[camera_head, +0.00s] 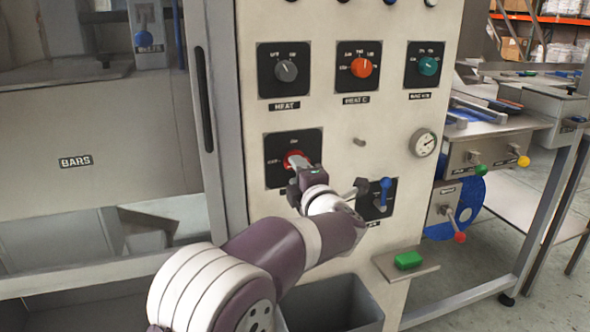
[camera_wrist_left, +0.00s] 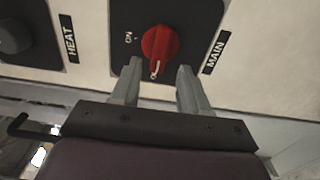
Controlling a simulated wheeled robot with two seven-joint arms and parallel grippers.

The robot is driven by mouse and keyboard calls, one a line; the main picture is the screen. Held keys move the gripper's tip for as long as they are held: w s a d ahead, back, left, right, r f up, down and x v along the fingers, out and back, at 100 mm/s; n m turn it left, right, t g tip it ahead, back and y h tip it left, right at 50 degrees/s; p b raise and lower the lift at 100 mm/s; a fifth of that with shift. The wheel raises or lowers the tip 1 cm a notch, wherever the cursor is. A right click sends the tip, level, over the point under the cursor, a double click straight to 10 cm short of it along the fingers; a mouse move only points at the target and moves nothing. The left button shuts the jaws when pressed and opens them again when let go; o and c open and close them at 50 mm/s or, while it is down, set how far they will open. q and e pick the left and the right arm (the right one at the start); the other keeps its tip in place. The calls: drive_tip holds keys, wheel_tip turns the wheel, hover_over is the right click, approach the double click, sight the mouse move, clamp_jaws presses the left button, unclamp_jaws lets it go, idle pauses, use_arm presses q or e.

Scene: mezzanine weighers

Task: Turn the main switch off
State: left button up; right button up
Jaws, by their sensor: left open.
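The main switch is a red rotary knob (camera_wrist_left: 160,42) on a black plate beside the MAIN label (camera_wrist_left: 214,52). It also shows in the head view (camera_head: 297,160), partly hidden by my gripper. In the wrist view its white pointer mark faces down, about a quarter turn from the ON mark (camera_wrist_left: 129,38). In the head view a blurred label, seemingly OFF, lies left of the knob. My left gripper (camera_wrist_left: 160,67) is open, its fingers on either side of the knob's pointer end. I cannot tell whether they touch it. My right gripper is out of view.
Above are a grey HEAT knob (camera_head: 286,71), an orange knob (camera_head: 362,67) and a teal knob (camera_head: 428,66). A gauge (camera_head: 423,144) and blue-handled lever (camera_head: 384,190) are to the right. A green block (camera_head: 408,260) lies on a small shelf. A grey bin (camera_head: 335,305) stands below.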

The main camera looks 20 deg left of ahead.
use_arm(q)
drive_tip(key=p+v, duration=0.1)
drive_tip(key=v, duration=0.9)
drive_tip(key=shift+s, duration=0.2)
drive_tip(key=shift+d, duration=0.15)
